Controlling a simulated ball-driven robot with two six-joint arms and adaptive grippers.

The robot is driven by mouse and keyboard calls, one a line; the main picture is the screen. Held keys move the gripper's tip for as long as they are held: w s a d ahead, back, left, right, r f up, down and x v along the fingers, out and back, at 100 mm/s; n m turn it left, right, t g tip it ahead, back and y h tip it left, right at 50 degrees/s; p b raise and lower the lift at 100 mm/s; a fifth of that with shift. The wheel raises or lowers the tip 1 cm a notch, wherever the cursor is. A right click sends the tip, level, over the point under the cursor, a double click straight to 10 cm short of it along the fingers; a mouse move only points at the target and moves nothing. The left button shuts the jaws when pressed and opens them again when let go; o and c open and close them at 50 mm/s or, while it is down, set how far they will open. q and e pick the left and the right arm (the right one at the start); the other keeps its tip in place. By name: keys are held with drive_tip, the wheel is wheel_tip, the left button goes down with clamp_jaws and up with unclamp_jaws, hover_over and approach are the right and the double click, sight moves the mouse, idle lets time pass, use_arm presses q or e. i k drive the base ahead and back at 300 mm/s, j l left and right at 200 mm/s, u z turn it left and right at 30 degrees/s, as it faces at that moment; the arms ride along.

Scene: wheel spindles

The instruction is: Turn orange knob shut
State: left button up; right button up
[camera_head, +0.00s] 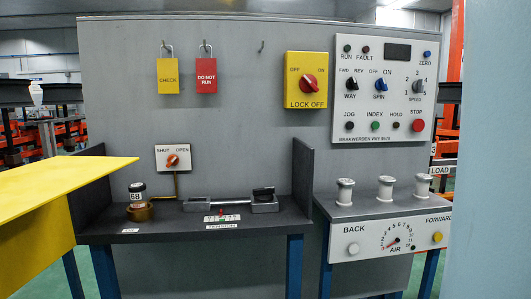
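The orange knob (172,160) sits on a small white plate (161,166) on the grey upright panel, left of centre. The plate reads SHUT at its left and OPEN at its right. The knob looks slanted, but it is too small to tell surely which word it points to. A brass pipe (176,184) runs down from the plate to a brass cup (141,212) on the dark bench, with a small jar marked 68 (137,193) at the cup. Neither of my grippers is in view.
A large yellow surface (60,182) juts in at the left, in front of the bench's left end. The dark bench (160,235) carries a clamp-like metal device (264,202). A yellow lock-off switch (306,80) and a white control board (383,88) are right. A pale upright (490,150) fills the right edge.

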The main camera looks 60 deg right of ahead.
sight(173, 159)
drive_tip(key=z, duration=0.4)
drive_tip(key=k+z, duration=0.15)
drive_tip(key=z, duration=0.2)
drive_tip(key=l+z, duration=0.1)
drive_tip(key=z, duration=0.3)
drive_tip(key=k+z, duration=0.1)
drive_tip(key=z, duration=0.25)
drive_tip(key=i+l+z, duration=0.15)
drive_tip(key=l+z, duration=0.15)
drive_tip(key=z, duration=0.15)
drive_tip(key=i+l+z, duration=0.15)
drive_tip(key=l+z, duration=0.25)
drive_tip(key=i+l+z, duration=0.1)
drive_tip(key=z, duration=0.35)
drive_tip(key=i+l+z, duration=0.1)
drive_tip(key=i+z, duration=0.3)
drive_tip(key=i+l, duration=0.1)
drive_tip(key=i, duration=0.25)
drive_tip(key=i+l, duration=0.1)
drive_tip(key=i, duration=0.25)
drive_tip(key=u, duration=3)
drive_tip(key=j, duration=0.25)
drive_tip(key=u, duration=0.05)
